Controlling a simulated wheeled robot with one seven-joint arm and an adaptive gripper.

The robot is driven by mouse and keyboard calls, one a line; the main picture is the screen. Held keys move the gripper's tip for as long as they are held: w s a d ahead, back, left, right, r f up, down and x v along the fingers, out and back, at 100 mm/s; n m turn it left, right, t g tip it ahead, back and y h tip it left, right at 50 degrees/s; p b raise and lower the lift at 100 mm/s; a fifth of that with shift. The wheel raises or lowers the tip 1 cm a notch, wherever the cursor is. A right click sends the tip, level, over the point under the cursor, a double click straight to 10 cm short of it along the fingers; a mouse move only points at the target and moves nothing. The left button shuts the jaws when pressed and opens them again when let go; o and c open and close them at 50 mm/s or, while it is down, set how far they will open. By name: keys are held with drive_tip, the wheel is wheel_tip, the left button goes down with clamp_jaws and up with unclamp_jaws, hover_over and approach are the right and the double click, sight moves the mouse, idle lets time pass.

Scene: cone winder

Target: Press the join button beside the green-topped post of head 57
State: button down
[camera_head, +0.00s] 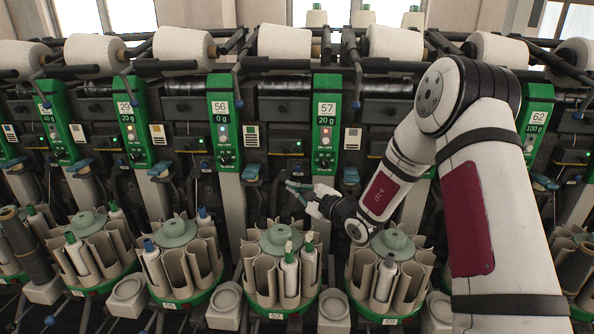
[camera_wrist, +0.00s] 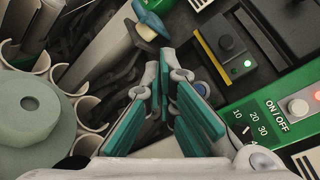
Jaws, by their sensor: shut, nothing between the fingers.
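The green-topped post of head 57 (camera_head: 326,125) stands right of the middle in the head view, with its number, display and a lit red light. Its ON/OFF face (camera_wrist: 262,112) lies at the right of the wrist view. A round blue button (camera_wrist: 201,88) shows just right of the fingertips, partly hidden by a finger. I cannot tell which is the join button. My gripper (camera_head: 291,186) is shut and empty, below and left of the post; its teal-padded fingers (camera_wrist: 165,62) show in the wrist view.
A blue-ended lever (camera_wrist: 150,22) is just beyond the fingertips. Below my gripper is a round bobbin magazine (camera_head: 280,240) with cream tubes and wound bobbins. The post of head 56 (camera_head: 223,120) stands to the left. Yarn cones (camera_head: 284,42) line the top.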

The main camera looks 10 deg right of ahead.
sight(298, 171)
drive_tip(key=shift+w+d+b, duration=0.45)
drive_tip(key=shift+w+b, duration=0.3)
drive_tip(key=shift+w, duration=0.65)
drive_tip(key=shift+w+d+b, duration=0.45)
drive_tip(key=shift+w+b, duration=0.35)
drive_tip(key=shift+w, duration=0.6)
drive_tip(key=shift+w+d+b, duration=0.45)
drive_tip(key=shift+w+b, duration=0.3)
drive_tip(key=shift+w, duration=0.65)
drive_tip(key=shift+w, duration=0.15)
drive_tip(key=shift+w+d+b, duration=0.1)
drive_tip(key=shift+w+b, duration=0.15)
drive_tip(key=shift+b, duration=0.15)
drive_tip(key=shift+w+d+b, duration=0.15)
drive_tip(key=shift+w+b, duration=0.25)
drive_tip(key=shift+s+a+p, duration=0.25)
drive_tip(key=shift+s+p, duration=0.05)
drive_tip(key=shift+s, duration=0.55)
